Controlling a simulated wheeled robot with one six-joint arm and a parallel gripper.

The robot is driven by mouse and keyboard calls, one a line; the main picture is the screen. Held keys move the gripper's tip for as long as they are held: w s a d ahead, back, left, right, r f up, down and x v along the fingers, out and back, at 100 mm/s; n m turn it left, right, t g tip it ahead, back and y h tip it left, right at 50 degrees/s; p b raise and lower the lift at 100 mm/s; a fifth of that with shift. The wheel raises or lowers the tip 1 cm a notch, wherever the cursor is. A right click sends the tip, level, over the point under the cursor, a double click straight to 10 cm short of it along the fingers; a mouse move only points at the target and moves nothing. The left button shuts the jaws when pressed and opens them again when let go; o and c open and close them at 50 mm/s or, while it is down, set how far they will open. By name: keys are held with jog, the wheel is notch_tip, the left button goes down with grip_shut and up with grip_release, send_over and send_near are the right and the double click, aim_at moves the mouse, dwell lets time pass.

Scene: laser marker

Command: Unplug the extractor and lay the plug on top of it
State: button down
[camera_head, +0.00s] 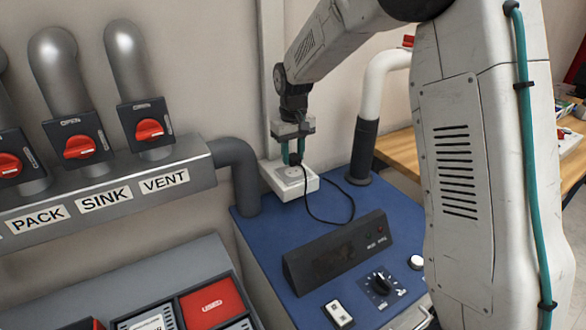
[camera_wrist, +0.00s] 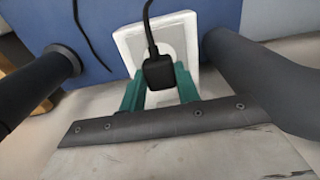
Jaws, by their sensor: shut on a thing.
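The extractor (camera_head: 272,232) is a blue cabinet at the centre and lower right of the head view. A white socket box (camera_head: 289,181) stands at its back edge by the wall; it also shows in the wrist view (camera_wrist: 130,45). My gripper (camera_head: 292,158) points down just above the socket. Its green fingers (camera_wrist: 158,82) are shut on the black plug (camera_wrist: 157,73), one on each side. The plug is over the socket face; I cannot tell whether its pins are in. A black cable (camera_head: 352,202) loops from the plug onto the blue top.
A white and dark pipe (camera_head: 366,140) rises right of the socket, and a grey duct (camera_head: 240,175) is at left. A black display unit (camera_head: 340,252), dial (camera_head: 380,281) and rocker switch (camera_head: 338,313) occupy the front. Some blue top between socket and display is clear.

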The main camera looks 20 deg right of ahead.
jog(key=shift+r, duration=1.5)
jog(key=shift+r, duration=0.15)
jog(key=s+f, duration=0.6)
jog(key=s, duration=0.6)
send_over(306, 233)
notch_tip(306, 233, down, 7)
jog(key=shift+r, duration=0.2)
jog(key=shift+f, duration=2.3)
jog(key=shift+f, duration=0.55)
